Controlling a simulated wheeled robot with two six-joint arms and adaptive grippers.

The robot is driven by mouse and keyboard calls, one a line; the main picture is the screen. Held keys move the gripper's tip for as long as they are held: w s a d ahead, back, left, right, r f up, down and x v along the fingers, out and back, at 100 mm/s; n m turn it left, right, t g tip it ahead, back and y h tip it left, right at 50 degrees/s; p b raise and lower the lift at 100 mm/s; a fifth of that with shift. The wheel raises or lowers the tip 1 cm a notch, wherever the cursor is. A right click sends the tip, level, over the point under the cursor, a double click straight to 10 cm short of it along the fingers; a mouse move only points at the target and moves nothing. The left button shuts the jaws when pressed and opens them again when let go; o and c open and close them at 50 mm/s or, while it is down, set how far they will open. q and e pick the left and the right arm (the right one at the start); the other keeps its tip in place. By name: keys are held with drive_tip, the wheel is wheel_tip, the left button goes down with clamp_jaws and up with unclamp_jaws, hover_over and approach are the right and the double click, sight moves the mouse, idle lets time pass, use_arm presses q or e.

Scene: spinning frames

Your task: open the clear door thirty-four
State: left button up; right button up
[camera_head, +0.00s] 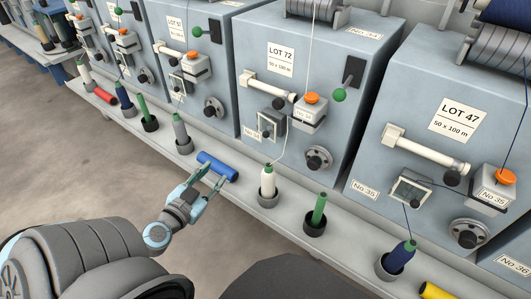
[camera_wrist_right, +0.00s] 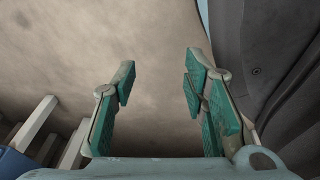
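The grey machine labelled LOT 72 (camera_head: 281,60) carries a No 34 tag at its upper right. A small box with a clear front, the clear door (camera_head: 272,125), sits low on its face, left of a white unit with an orange knob (camera_head: 312,98). The door looks shut, but it is small in view. My left gripper (camera_head: 212,175) is open, left of and below the door, its fingertips close to a blue spool (camera_head: 218,166) lying on the ledge. I cannot tell whether they touch it. In the right wrist view my right gripper (camera_wrist_right: 158,90) is open and empty above the floor.
The ledge (camera_head: 240,197) holds spools in dark cups: a white one (camera_head: 268,182), a green one (camera_head: 319,210) and a dark blue one (camera_head: 400,257). The LOT 47 machine (camera_head: 457,115) stands to the right. Open floor (camera_head: 80,175) lies at left.

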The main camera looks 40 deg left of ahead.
use_arm(q)
drive_tip(key=w+d+r+t+h, duration=0.2)
drive_tip(key=d+r+t+h, duration=0.1)
drive_tip(key=d+r, duration=0.35)
drive_tip(key=b, duration=0.3)
approach(264, 136)
drive_tip(key=w, duration=0.7)
drive_tip(key=w+p, duration=0.1)
drive_tip(key=w, duration=0.1)
drive_tip(key=shift+a+r, duration=0.2)
drive_tip(key=shift+r, duration=0.1)
drive_tip(key=shift+w+f, duration=0.1)
drive_tip(key=shift+w, duration=0.3)
clamp_jaws()
use_arm(e)
drive_tip(key=w, duration=0.1)
drive_tip(key=w+f, duration=0.1)
drive_tip(key=w+a, duration=0.1)
drive_tip(key=shift+w+f+t, duration=0.1)
drive_tip(key=shift+f+t, duration=0.15)
drive_tip(key=shift+t, duration=0.05)
